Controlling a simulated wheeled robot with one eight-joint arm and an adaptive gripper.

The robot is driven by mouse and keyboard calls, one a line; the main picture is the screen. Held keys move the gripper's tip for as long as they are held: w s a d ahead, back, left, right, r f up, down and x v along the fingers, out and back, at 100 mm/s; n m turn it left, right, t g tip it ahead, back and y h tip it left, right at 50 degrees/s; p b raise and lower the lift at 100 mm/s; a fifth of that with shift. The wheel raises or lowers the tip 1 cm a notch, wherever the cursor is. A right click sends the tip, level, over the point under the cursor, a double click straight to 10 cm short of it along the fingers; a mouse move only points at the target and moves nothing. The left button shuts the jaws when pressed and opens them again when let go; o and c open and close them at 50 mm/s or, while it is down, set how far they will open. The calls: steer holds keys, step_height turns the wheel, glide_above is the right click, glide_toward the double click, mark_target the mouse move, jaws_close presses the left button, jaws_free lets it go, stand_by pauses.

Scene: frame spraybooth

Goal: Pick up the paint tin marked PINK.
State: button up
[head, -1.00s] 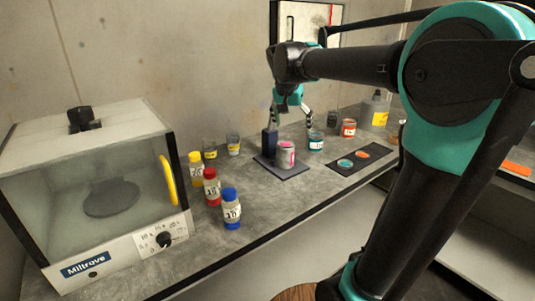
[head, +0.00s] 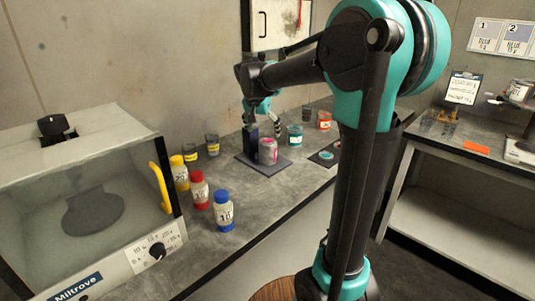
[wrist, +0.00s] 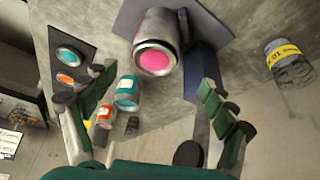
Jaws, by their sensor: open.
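The PINK tin (head: 268,152) is a grey tin with a pink-marked side and stands upright on a dark square plate (head: 247,162) on the bench. In the wrist view its pink top (wrist: 154,60) faces me, beyond my open fingers. My gripper (head: 265,125) is open and empty, a little above and behind the tin in the head view. In the wrist view my gripper (wrist: 157,82) has its fingers spread wide, with nothing between the tips. A dark upright block (head: 250,140) stands on the plate beside the tin.
A teal tin (head: 295,136) and an orange tin (head: 324,121) stand to the right. Yellow (head: 180,174), red (head: 198,190) and blue-capped (head: 223,211) bottles stand to the left, by a glass-fronted cabinet (head: 75,200). A dark card with paint spots (wrist: 68,60) lies nearby.

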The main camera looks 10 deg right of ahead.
mark_target(267, 140)
steer(key=shift+s+d+x, duration=0.1)
steer(key=shift+s+x, duration=0.05)
steer(key=shift+x, duration=1)
steer(key=shift+s+d+x, duration=0.1)
steer(key=shift+x, duration=1)
steer(key=shift+s+d+x, duration=0.1)
steer(key=shift+s+x, duration=0.05)
steer(key=shift+x, duration=1)
steer(key=shift+f, duration=0.1)
steer(key=c, duration=1.6)
